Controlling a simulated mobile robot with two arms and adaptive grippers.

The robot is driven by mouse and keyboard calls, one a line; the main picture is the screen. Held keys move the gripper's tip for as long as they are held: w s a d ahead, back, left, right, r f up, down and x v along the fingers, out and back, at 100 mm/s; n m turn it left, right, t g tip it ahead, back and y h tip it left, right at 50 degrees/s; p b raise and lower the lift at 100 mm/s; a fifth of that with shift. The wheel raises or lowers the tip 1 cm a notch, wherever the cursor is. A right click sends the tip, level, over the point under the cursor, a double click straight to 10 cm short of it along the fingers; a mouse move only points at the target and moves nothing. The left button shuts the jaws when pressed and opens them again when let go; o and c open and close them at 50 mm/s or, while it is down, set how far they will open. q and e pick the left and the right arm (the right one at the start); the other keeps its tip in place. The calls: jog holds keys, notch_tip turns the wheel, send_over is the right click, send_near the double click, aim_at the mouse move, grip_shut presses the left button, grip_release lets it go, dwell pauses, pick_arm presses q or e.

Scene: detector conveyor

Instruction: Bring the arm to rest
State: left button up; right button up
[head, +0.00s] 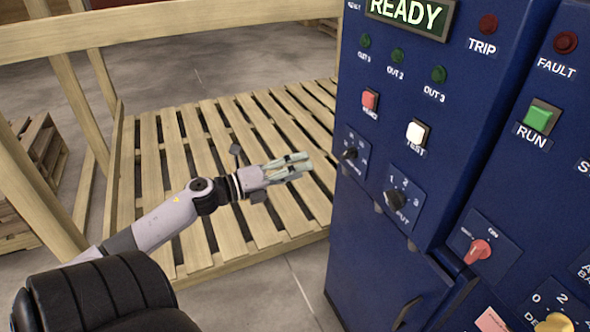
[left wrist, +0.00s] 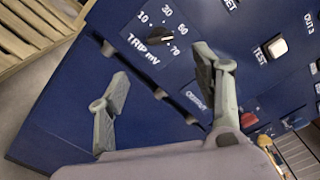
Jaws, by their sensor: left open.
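My left arm (head: 165,222) reaches in from the lower left of the head view. Its left gripper (head: 304,162) is in front of the blue control cabinet (head: 375,235), to the left of a small black dial (head: 350,153). In the left wrist view the two fingers of the left gripper (left wrist: 162,64) are spread apart with nothing between them. Beyond them is the cabinet face, with the TRIP mV dial (left wrist: 167,37) between and above the fingertips. I cannot tell whether a finger touches the panel. My right gripper is not in view.
The cabinet carries a green READY display (head: 408,14), a white TEST button (head: 417,133), an output knob (head: 396,201), a red switch (head: 478,251) and a green RUN button (head: 540,117). A slatted wooden pallet (head: 165,165) with rails lies left of it.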

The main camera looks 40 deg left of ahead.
pick_arm(q)
jog(key=shift+s, duration=0.1)
dwell(0.5)
jog(key=s+a+f+n+g+y, duration=0.1)
jog(key=s+a+f+n+y, duration=0.3)
jog(key=f, duration=0.6)
jog(key=a+f+n+g+y, duration=0.1)
jog(key=f+n, duration=0.5)
jog(key=f, duration=0.3)
jog(key=s+a+f+n+g+y, duration=0.1)
jog(key=s+a+f+n+y, duration=0.2)
jog(key=f, duration=0.7)
jog(key=s+d+f+n+g+y, duration=0.1)
jog(key=s+f+n, duration=0.2)
jog(key=f, duration=0.3)
jog(key=s+d+f+n+g, duration=0.2)
jog(key=f, duration=0.3)
jog(key=s+d+f+n+g, duration=0.4)
jog(key=s+d+f, duration=0.4)
jog(key=s+f, duration=0.45)
jog(key=s+d+f+n+g+h, duration=0.1)
jog(key=s+d+f+n+g, duration=0.1)
jog(key=s+d+f, duration=0.3)
jog(key=s+d+f+n+g+h, duration=0.1)
jog(key=s+d+f, duration=0.4)
jog(key=s+d, duration=0.5)
jog(key=s+n+g, duration=0.1)
jog(key=g, duration=0.1)
jog(key=shift+s+d+f+g, duration=0.3)
jog(key=shift+d, duration=0.05)
